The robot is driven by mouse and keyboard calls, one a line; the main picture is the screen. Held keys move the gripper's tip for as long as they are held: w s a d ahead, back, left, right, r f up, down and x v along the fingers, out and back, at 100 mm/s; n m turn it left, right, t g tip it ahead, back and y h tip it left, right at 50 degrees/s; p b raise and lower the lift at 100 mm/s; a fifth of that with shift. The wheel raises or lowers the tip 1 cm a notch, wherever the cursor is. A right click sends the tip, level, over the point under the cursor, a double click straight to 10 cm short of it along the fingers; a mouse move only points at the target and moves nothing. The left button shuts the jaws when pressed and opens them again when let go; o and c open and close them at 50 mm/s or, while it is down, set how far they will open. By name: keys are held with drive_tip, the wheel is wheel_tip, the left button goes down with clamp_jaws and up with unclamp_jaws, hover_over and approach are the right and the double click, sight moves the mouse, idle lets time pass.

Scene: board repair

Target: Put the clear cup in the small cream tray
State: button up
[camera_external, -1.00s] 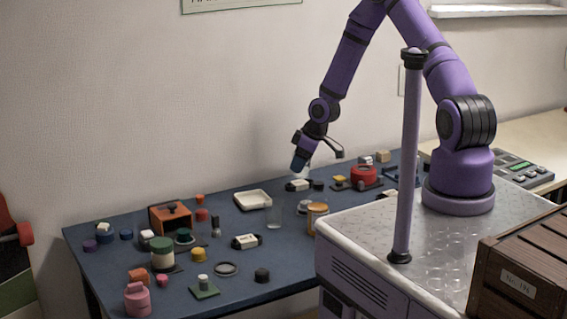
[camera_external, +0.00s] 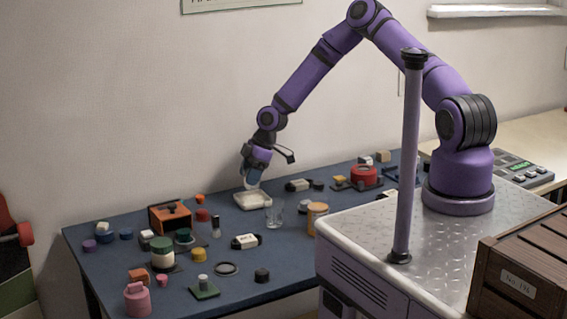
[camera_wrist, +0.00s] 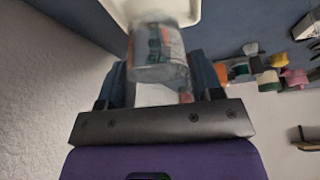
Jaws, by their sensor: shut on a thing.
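My gripper (camera_external: 256,163) is shut on a clear cup and points down over the small cream tray (camera_external: 245,204). In the wrist view the clear cup (camera_wrist: 158,52) sits between the two fingers of my gripper (camera_wrist: 160,80), with coloured shapes on or through its wall. The cream tray (camera_wrist: 187,14) shows at the top of the wrist view, beyond the cup. In the external view the held cup is small and partly hidden by the fingers. I cannot tell whether it touches the tray.
Another clear glass (camera_external: 276,211) stands on the blue table just right of the tray. The wall is behind the tray.

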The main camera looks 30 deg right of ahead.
sight(250, 187)
drive_tip(key=shift+f, duration=2.1)
drive_tip(key=o, duration=1)
drive_tip(key=shift+f, duration=0.1)
drive_tip(key=shift+c, duration=0.2)
drive_tip(key=v, duration=1.2)
drive_tip(key=shift+d, duration=0.1)
